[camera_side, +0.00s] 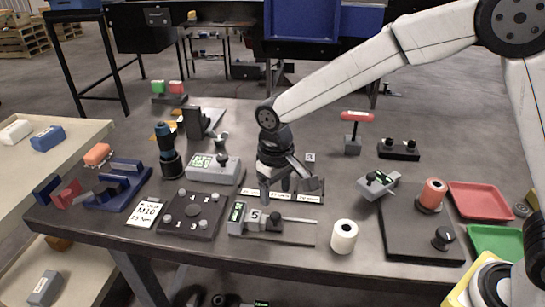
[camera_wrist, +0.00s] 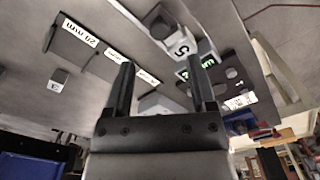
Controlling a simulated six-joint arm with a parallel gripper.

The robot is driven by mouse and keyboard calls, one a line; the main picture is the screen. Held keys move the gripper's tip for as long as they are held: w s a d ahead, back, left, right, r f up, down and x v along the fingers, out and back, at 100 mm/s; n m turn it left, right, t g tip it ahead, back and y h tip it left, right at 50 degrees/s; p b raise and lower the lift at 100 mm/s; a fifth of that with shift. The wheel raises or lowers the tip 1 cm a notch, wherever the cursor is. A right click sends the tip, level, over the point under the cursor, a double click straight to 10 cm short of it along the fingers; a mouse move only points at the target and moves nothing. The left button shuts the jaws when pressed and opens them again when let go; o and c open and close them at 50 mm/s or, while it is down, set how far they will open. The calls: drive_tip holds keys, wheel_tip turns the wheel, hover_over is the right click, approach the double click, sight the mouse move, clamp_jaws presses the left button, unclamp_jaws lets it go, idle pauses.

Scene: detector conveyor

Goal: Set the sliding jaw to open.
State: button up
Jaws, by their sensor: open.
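A low dark fixture with a row of white labels (camera_side: 280,195) lies mid-table; one label reads 20 mm in the wrist view (camera_wrist: 80,33). A dark block (camera_side: 313,186) stands at its right end in the side view. I cannot tell which block is the sliding jaw. My gripper (camera_side: 275,189) points down over the fixture's left half, close to it. In the wrist view my gripper (camera_wrist: 160,66) is open, with nothing visibly clamped. Contact with the fixture is unclear.
A device marked 5 with a rail (camera_side: 297,220) lies in front of the fixture. A grey display box (camera_side: 214,169) stands left, and a white roll (camera_side: 343,236) stands front right. A dark plate (camera_side: 410,245) and red tray (camera_side: 480,201) are further right.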

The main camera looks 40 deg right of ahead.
sight(275, 215)
drive_tip(key=shift+f, duration=3.35)
clamp_jaws()
